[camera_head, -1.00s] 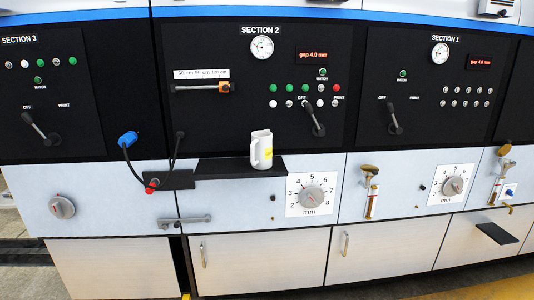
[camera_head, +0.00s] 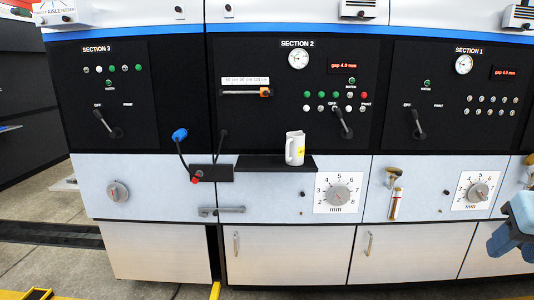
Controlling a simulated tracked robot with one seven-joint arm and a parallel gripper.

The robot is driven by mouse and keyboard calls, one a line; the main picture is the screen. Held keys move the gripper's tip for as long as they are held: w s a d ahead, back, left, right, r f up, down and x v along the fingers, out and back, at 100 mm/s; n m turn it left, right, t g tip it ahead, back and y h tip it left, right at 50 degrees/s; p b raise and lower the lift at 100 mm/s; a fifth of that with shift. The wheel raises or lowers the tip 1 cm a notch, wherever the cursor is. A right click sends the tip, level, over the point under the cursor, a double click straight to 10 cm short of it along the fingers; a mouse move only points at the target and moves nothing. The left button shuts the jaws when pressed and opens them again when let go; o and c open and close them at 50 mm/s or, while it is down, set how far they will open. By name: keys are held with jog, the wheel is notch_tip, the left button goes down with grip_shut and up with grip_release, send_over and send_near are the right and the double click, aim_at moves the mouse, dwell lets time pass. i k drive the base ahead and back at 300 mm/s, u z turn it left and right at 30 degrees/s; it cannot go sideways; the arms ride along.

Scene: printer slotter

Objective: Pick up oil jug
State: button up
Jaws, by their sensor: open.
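Nothing touches the jug except the shelf. A light-blue and darker blue part at the right edge looks like part of my arm, low and well to the right of the jug. I cannot make out gripper fingers there.
A dial (camera_head: 341,194) marked in mm sits right of and below the jug. A lever (camera_head: 342,122) sticks out above and right of it. A blue plug (camera_head: 180,135) on a cable is to the left. Yellow edges show on the floor. The space before the jug looks clear.

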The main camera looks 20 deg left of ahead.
aim_at(295, 141)
jog(key=u, duration=0.25)
jog(key=i, duration=1)
jog(key=z, duration=0.05)
